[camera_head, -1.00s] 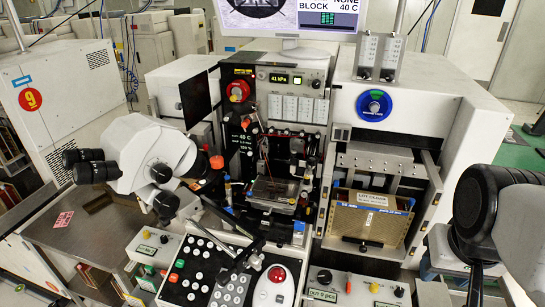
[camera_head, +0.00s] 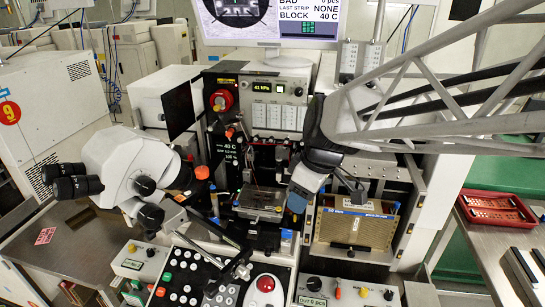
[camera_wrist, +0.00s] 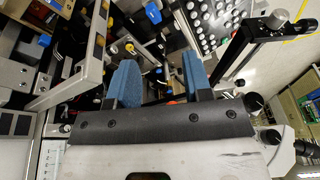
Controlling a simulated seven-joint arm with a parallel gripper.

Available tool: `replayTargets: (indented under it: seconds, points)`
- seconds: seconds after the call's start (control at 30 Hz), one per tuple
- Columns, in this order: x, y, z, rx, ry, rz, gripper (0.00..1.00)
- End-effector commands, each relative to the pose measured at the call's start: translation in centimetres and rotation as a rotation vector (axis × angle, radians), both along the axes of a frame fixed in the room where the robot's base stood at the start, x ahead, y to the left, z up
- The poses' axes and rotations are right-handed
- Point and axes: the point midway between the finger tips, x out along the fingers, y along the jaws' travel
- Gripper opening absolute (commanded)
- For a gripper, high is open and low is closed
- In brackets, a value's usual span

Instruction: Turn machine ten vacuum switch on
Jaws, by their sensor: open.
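Which control is the vacuum switch I cannot tell, and no number ten is legible. My gripper (camera_head: 297,203) hangs in front of the machine, right of the metal work stage (camera_head: 262,198) and below the panel. In the wrist view its two blue fingers (camera_wrist: 160,78) stand apart with nothing gripped between them. My arm hides part of the machine's right side.
A white microscope (camera_head: 130,165) stands at the left. Below are a button keypad (camera_head: 185,277), a red dome button (camera_head: 265,284) and a box with small knobs (camera_head: 345,290). A brown magazine (camera_head: 355,228) sits at the right, and a red tray (camera_head: 495,208) farther right.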

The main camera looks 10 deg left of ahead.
Motion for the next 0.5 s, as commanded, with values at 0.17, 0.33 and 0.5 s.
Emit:
replayTargets:
  seconds: [0.17,0.33,0.5]
  points:
    - [1.6,6.4,-1.3,0.037,-0.010,0.250,0.46]
    - [2.3,12.3,-2.7,0.080,-0.028,0.477,0.46]
    - [2.5,16.8,-3.8,0.117,-0.046,0.643,0.46]
